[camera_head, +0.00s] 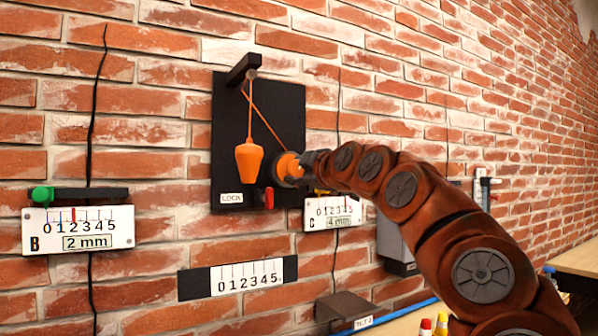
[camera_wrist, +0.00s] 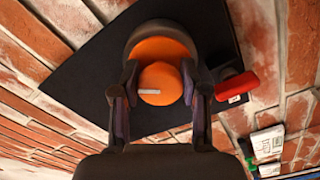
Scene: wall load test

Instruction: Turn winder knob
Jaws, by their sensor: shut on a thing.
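The winder knob (camera_wrist: 161,84) is orange with a pale line on its face and sits on a black wall board (camera_head: 225,105). In the head view the orange winder (camera_head: 287,165) is partly hidden by my gripper (camera_head: 308,170). In the wrist view my gripper (camera_wrist: 160,90) has one finger on each side of the knob and is shut on it. An orange weight (camera_head: 249,160) hangs on an orange cord from a black bracket (camera_head: 243,68), left of the winder. A red lever (camera_head: 269,198) is beside the LOCK label (camera_head: 231,198); it also shows in the wrist view (camera_wrist: 236,86).
Gauge B (camera_head: 78,229) reads 2 mm at the left, with a green clip (camera_head: 42,195). Gauge C (camera_head: 333,214) reads 4 mm behind my arm. A loose-looking scale strip (camera_head: 237,278) is on the brick wall below the board. A small dark box (camera_head: 343,306) stands at lower right of it.

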